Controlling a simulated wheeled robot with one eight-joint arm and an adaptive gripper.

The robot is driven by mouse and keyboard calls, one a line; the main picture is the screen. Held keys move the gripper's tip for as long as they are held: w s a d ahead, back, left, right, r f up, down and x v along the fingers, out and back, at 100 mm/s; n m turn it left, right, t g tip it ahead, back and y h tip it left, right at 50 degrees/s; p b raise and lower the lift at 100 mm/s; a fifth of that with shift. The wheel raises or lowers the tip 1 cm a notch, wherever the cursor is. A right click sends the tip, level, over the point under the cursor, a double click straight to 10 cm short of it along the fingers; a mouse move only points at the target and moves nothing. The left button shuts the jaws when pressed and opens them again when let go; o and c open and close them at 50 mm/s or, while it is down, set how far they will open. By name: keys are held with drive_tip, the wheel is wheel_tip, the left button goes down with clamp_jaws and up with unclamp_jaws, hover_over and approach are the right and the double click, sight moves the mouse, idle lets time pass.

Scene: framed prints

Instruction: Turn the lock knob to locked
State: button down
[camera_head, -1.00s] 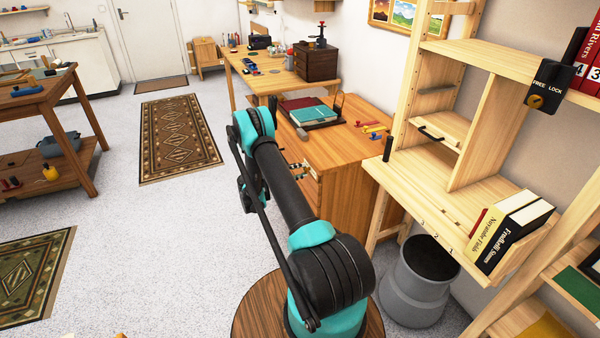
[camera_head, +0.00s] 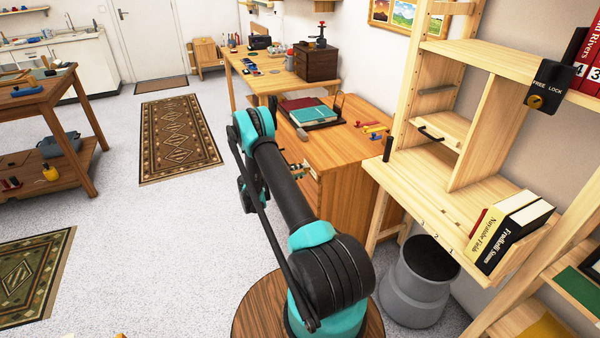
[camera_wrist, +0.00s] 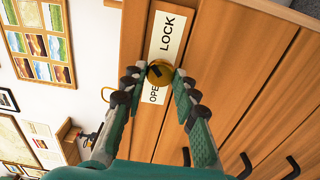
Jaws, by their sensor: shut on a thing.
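In the wrist view a round brass lock knob (camera_wrist: 160,70) sits on a white plate (camera_wrist: 170,32) on a wooden front. The plate reads LOCK above the knob and OPEN below it, with the last letter of OPEN partly covered. A dark mark shows on the knob's face; exactly which word it points to is hard to tell. My gripper (camera_wrist: 158,78) is shut on the knob, one fingertip on each side. In the head view my gripper is small and mostly hidden behind my arm, at the front of the wooden cabinet (camera_head: 345,150).
Dark drawer handles (camera_wrist: 246,165) show low right in the wrist view. A grey bin (camera_head: 420,290) stands beside my base.

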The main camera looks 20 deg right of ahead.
drive_tip(key=c, duration=1.2)
unclamp_jaws()
drive_tip(key=shift+a, duration=0.2)
drive_tip(key=a, duration=1.1)
drive_tip(key=shift+s+a, duration=0.2)
drive_tip(key=shift+a, duration=0.2)
